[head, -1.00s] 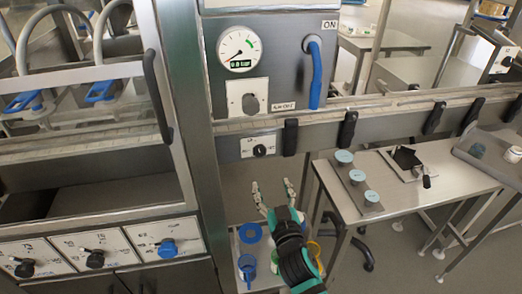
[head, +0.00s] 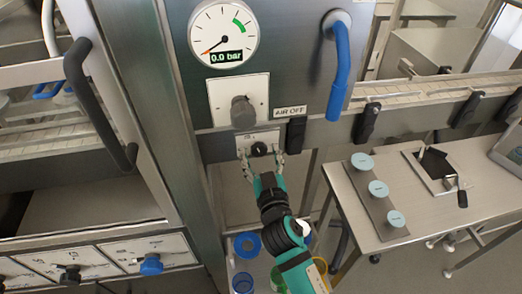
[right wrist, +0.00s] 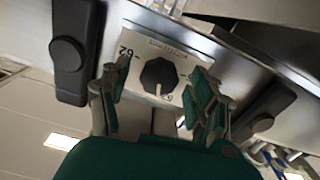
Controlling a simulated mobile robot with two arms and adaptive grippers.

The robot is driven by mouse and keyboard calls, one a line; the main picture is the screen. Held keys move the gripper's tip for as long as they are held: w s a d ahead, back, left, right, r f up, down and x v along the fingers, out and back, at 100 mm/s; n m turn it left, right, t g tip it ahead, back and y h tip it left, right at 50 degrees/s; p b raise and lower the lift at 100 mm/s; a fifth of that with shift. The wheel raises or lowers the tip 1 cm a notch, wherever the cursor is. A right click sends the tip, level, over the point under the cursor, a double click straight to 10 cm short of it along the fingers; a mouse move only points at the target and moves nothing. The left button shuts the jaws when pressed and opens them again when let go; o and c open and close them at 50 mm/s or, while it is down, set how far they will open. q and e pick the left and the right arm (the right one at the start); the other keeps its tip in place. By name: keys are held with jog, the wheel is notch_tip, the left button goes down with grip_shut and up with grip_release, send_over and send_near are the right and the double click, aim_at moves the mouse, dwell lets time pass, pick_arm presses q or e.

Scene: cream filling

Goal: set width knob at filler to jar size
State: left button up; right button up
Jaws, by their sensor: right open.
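The width knob (head: 259,148) is a black knob on a small white plate below the gauge panel. In the right wrist view the knob (right wrist: 158,77) has a white pointer line toward the bottom of the picture, near a partly readable mark; "62" stands at the left of the plate. My right gripper (head: 262,161) is open, with a fingertip on each side of the knob. In the right wrist view the gripper (right wrist: 154,95) shows a gap between both fingers and the knob. My left gripper is not in view.
A gauge (head: 223,35) reads 0.0 bar, above a grey knob (head: 243,110). A blue lever (head: 339,70) hangs beside an AIR OFF label. Black clamps (head: 295,133) line the rail. A blue ring (head: 247,244) lies below. A side table (head: 425,205) stands right.

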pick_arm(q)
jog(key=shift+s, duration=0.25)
pick_arm(e)
jog(key=shift+s, duration=0.1)
jog(key=shift+c, duration=1.3)
jog(key=c, duration=0.9)
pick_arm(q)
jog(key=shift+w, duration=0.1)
